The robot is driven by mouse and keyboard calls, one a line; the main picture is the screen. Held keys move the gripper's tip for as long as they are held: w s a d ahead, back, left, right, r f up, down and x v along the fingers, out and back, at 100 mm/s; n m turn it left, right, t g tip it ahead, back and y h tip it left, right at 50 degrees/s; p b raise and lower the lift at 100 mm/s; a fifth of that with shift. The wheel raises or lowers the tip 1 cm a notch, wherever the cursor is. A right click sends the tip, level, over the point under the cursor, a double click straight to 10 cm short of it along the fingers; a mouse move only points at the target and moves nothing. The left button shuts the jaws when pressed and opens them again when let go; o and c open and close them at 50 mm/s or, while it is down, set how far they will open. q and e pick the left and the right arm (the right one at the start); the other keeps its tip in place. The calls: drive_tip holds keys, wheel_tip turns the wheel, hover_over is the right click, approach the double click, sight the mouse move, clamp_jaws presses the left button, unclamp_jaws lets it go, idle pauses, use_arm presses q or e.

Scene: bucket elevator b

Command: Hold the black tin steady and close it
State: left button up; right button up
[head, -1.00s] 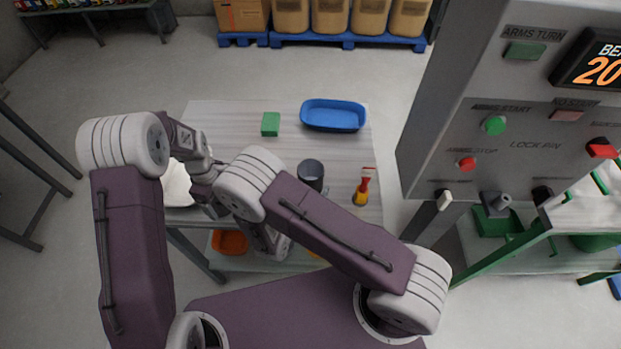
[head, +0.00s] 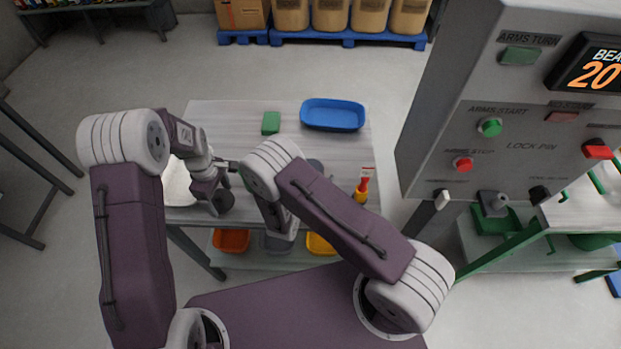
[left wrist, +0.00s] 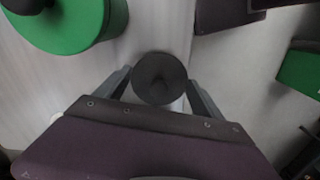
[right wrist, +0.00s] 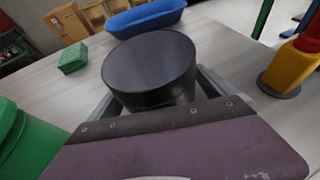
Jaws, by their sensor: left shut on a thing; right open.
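The black tin (right wrist: 150,70) stands upright on the table, large in the right wrist view. In the head view my right arm hides most of it. Its top looks flat and dark; I cannot tell if that is the inside. My right gripper (right wrist: 155,100) is open, with its fingers on either side of the tin.
A green round container (left wrist: 70,25) with a dark knob is near my left gripper. A green block (head: 271,122) and a blue tray (head: 333,115) lie at the back. A red and yellow object (head: 362,190) stands to the right. The control panel (head: 500,110) is further right.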

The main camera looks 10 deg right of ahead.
drive_tip(key=shift+c, duration=0.3)
drive_tip(key=c, duration=1.4)
drive_tip(key=shift+r, duration=0.15)
use_arm(q)
drive_tip(key=shift+f, duration=0.1)
use_arm(e)
wheel_tip(320, 180, up, 10)
drive_tip(key=o, duration=0.8)
drive_tip(key=shift+c, duration=0.2)
clamp_jaws()
